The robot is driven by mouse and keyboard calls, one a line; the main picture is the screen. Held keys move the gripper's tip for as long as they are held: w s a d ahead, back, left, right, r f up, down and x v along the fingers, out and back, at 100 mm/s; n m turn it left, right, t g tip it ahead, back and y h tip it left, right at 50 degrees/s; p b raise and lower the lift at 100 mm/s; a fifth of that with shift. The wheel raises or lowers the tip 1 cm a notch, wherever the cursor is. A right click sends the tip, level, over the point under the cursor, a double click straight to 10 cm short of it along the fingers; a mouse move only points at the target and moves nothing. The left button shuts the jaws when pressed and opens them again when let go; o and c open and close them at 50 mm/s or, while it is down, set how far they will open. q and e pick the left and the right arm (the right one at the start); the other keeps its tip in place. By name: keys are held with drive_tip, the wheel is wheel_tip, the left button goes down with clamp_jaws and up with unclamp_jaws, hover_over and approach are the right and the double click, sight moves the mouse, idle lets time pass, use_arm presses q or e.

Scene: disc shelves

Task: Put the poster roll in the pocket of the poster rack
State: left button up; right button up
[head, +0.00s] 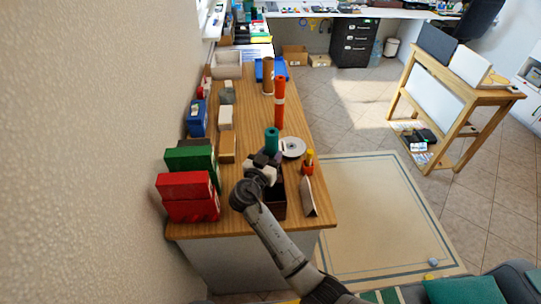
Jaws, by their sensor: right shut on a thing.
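A teal roll (271,139) stands upright at the tip of my right gripper (266,158), near the middle of the desk. My right gripper seems shut on its lower part, which the gripper hides. A dark open box (279,208), perhaps the poster rack, stands at the desk's near end, just below and partly behind my wrist. Its pockets are mostly hidden by my arm. Two more upright tubes, one orange-red with pale bands (279,103) and one brown (267,76), stand farther back. My left gripper is not in view.
A silver disc (292,147), a small red pot (308,167) and a tilted grey-brown panel (308,196) are right of the gripper. Red boxes (189,196) and a green box (190,159) line the left wall side.

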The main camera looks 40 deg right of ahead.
drive_tip(key=shift+f, duration=0.2)
drive_tip(key=o, duration=0.9)
drive_tip(key=shift+r, duration=0.1)
drive_tip(key=shift+a+r, duration=0.1)
drive_tip(key=shift+r, duration=0.05)
drive_tip(key=v, duration=1.1)
drive_tip(key=shift+s+a, duration=0.2)
drive_tip(key=shift+a, duration=0.15)
